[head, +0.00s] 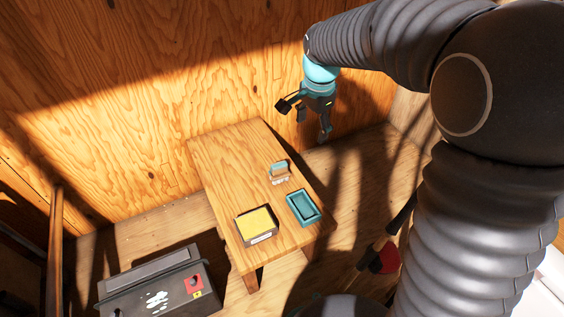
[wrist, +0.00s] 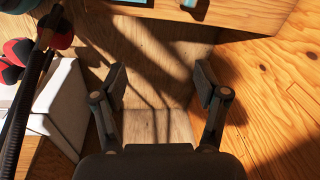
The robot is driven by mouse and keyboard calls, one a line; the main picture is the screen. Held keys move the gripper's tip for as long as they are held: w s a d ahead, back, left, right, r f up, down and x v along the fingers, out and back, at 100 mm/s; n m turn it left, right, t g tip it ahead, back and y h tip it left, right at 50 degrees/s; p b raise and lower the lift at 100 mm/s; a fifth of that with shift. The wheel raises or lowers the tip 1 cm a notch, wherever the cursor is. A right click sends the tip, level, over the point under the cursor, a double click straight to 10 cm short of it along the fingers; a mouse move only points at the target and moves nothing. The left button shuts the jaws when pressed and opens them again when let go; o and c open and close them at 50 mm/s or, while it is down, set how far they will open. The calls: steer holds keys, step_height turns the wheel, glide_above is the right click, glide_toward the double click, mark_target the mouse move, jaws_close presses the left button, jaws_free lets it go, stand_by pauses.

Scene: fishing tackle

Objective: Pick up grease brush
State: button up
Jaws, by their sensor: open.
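A small block-like item (head: 280,173) with a teal top and a pale brown front stands on the wooden table (head: 228,160). It may be the grease brush, but it is too small to tell. In the wrist view only a small teal piece (wrist: 190,3) shows at the top edge, cut off by the frame. My gripper (head: 313,125) hangs beyond the table's right end, near the back wall, above and apart from the item. In the wrist view my gripper (wrist: 160,82) is open, with nothing between its fingers and floor below.
A teal tray (head: 318,217) and a box with a yellow top (head: 257,224) sit on the table near the item. A dark case (head: 150,285) stands at lower left. The plywood wall (head: 120,100) rises behind the table. In the wrist view a white container (wrist: 68,105) is at left.

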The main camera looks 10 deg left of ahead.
mark_target(279, 173)
steer(key=w+a+f, duration=0.1)
steer(key=a+f, duration=0.2)
steer(key=w+a+f+m+g, duration=0.1)
steer(key=a+f, duration=0.1)
steer(key=f, duration=0.1)
steer(key=w+a+f+m+b, duration=0.1)
steer(key=a+f, duration=0.2)
steer(key=f, duration=0.1)
steer(key=shift+w+a+h, duration=0.3)
steer(key=shift+w, duration=0.1)
steer(key=shift+m, duration=0.3)
step_height(279, 173, down, 8)
steer(key=shift+a+f+b, duration=0.15)
steer(key=shift+f+b, duration=0.05)
steer(key=shift+b, duration=0.2)
steer(key=shift+s+f+b, duration=0.15)
steer(key=shift+f, duration=1.3)
steer(key=shift+s+f+b, duration=0.15)
steer(key=shift+f, duration=1.3)
steer(key=c, duration=1.3)
